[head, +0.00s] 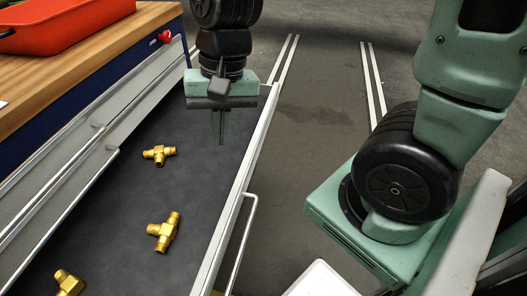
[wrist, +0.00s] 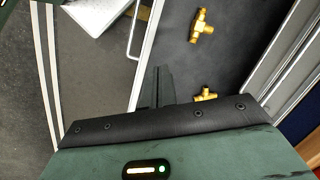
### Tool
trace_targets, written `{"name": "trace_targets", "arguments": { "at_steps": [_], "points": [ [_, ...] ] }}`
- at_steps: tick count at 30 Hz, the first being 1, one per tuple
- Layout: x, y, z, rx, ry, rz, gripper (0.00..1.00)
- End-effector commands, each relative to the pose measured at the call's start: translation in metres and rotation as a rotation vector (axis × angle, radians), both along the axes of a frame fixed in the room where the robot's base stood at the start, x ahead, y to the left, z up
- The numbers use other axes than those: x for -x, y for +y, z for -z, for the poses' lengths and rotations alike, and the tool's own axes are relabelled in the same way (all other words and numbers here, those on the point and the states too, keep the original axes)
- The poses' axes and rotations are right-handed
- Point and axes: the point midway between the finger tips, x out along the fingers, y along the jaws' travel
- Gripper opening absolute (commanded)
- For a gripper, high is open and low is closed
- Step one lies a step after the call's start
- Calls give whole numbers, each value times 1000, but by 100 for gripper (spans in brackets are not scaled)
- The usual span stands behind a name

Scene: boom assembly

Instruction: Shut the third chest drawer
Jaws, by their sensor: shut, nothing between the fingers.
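An open drawer (head: 108,201) of the chest stands pulled out, with a dark lining, a pale front wall and a bar handle (head: 248,232) on its outer face. I cannot tell from the views which drawer in the stack it is. My gripper (head: 221,138) points down over the far end of the drawer, close to the inner side of the front wall. Its fingers are together with nothing between them. In the wrist view the fingers (wrist: 157,75) show beside the front wall (wrist: 145,52), with the handle (wrist: 133,32) beyond it. Contact with the wall cannot be told.
Brass tee fittings (head: 160,155) (head: 164,232) (head: 68,283) lie in the drawer. The chest has a wooden top (head: 80,50) with a red tray (head: 62,22) on it.

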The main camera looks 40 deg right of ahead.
Motion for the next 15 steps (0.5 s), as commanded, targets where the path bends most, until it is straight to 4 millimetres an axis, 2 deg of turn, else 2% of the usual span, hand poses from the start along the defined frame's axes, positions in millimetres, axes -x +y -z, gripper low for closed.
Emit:
{"name": "trace_targets", "arguments": {
  "at_steps": [1, 3, 5, 6, 9, 12, 15],
  "points": [
    [-23, -31, 38, -30, 38, 273, 0],
    [-48, -75, 62, -75, 88, 639, 0],
    [-64, -116, 81, -115, 126, 942, 0],
    [-71, -144, 93, -142, 147, 1130, 0],
    [-79, -209, 117, -208, 193, 1539, 0],
    [-76, -258, 131, -262, 222, 1830, 0],
    [-72, -287, 138, -297, 237, 1997, 0]
  ]
}}
